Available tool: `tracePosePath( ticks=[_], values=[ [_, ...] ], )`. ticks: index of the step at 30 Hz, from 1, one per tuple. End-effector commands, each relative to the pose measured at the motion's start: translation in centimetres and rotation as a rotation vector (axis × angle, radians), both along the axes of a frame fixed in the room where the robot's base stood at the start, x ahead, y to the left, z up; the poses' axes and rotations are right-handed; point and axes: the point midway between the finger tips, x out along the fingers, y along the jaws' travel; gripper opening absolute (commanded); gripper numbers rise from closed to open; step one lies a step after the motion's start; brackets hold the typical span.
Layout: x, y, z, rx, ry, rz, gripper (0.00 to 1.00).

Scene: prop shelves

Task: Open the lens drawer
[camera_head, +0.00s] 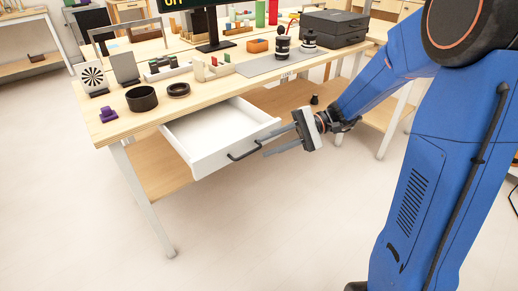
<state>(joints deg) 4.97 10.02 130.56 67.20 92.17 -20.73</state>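The white drawer (207,132) under the wooden table is pulled out and its empty inside shows. A dark bar handle (243,152) is on its front panel. My gripper (262,148) comes in from the right with its two grey fingers apart. The fingertips are at the right end of the handle in the picture. I cannot tell whether they touch the handle or the drawer front. Nothing shows held between the fingers.
A lower wooden shelf (165,178) and a white table leg (148,200) are below. The floor in front is clear.

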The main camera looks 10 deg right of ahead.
Motion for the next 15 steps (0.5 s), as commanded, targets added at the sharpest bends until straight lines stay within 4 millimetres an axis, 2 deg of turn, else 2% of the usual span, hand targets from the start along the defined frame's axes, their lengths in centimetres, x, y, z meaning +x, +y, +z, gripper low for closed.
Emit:
tracePosePath(
  ticks=[15],
  values=[
    [2.3, -9.0, 2.0, -0.001, 0.000, -0.003, 0.27]
  ],
)
